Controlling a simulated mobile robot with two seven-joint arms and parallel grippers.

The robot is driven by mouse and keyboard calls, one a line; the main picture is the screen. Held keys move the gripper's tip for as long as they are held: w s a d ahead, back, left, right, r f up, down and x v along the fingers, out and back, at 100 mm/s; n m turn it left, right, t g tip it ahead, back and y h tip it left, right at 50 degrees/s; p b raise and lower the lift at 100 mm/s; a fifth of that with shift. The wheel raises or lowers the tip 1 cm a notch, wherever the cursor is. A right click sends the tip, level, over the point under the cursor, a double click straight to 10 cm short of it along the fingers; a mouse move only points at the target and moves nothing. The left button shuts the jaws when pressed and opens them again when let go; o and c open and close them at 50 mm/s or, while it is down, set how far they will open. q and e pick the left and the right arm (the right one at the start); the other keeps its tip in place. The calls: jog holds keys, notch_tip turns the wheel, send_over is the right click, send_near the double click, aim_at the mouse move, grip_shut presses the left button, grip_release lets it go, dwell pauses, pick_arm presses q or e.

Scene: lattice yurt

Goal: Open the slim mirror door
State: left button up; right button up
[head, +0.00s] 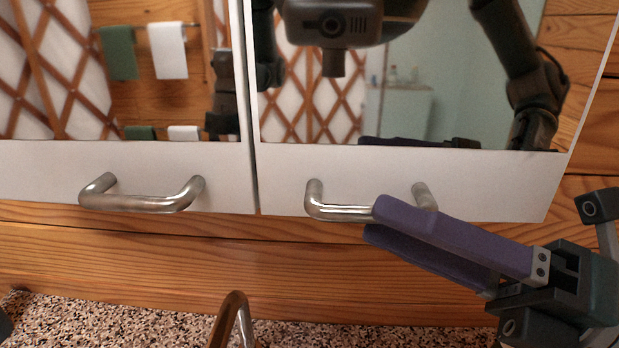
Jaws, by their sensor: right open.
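Two white-framed mirror doors hang side by side, the left one (40,168) and the right one (285,165). Both look shut, with a thin dark seam between them. Each has a metal bar handle on its lower white rail, the left handle (140,203) and the right handle (338,211). I cannot tell which door is the slim one, as the left door runs out of view. My right gripper (372,220), with purple fingers, is open at the right handle. Its upper finger hides part of the bar, and its lower finger is just below. Contact is unclear.
A wooden plank wall (200,257) runs under the doors. Below it is a speckled counter (120,325) with a curved metal tap (234,308) rising at the bottom middle. The towels and lattice in the mirrors are reflections.

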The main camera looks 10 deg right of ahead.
aim_at(366, 207)
jog(key=shift+p+x, duration=0.35)
jog(key=shift+x, duration=1.35)
jog(key=shift+c, duration=0.3)
grip_shut()
